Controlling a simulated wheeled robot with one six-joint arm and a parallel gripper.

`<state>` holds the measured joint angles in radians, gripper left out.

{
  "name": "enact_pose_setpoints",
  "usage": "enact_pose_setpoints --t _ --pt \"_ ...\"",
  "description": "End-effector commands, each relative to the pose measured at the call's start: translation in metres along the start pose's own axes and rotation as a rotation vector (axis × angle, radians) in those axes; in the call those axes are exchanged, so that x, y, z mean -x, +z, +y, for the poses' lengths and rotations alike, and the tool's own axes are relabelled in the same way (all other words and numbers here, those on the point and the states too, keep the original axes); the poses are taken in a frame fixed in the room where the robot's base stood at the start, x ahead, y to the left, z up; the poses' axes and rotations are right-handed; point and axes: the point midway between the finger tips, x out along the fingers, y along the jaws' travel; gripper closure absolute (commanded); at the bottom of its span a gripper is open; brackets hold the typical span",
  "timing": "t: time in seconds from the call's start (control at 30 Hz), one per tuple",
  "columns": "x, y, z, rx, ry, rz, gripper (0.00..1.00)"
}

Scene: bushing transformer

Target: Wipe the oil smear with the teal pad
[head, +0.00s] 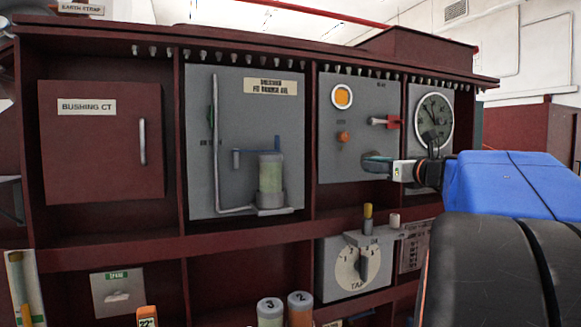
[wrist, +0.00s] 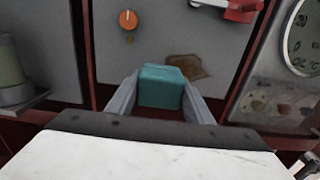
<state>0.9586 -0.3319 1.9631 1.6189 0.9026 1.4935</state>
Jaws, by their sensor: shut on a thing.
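The teal pad (wrist: 161,88) is held between the two fingers of my gripper (wrist: 160,92) in the wrist view. The brown oil smear (wrist: 188,67) is on the grey panel just beyond the pad, a little to its right, and the pad covers part of it in the picture. I cannot tell whether the pad touches the panel. In the head view my gripper (head: 383,164) is in front of the lower right part of the middle grey panel (head: 350,105).
An orange knob (wrist: 128,19) is above left of the pad and a red lever (head: 391,121) is above it. A round gauge (head: 433,122) is to the right. A glass cylinder (head: 270,175) stands at the left panel. A ledge with a yellow-topped peg (head: 367,215) runs below.

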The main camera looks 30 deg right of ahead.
Motion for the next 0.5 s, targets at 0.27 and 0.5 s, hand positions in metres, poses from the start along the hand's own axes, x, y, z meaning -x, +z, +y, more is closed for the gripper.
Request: enact_pose_setpoints --t 0.27,0.5 --pt "-0.027 0.0 0.001 0.0 0.003 0.001 0.71" --pt "-0.042 0.0 0.0 0.0 0.001 0.0 0.71"
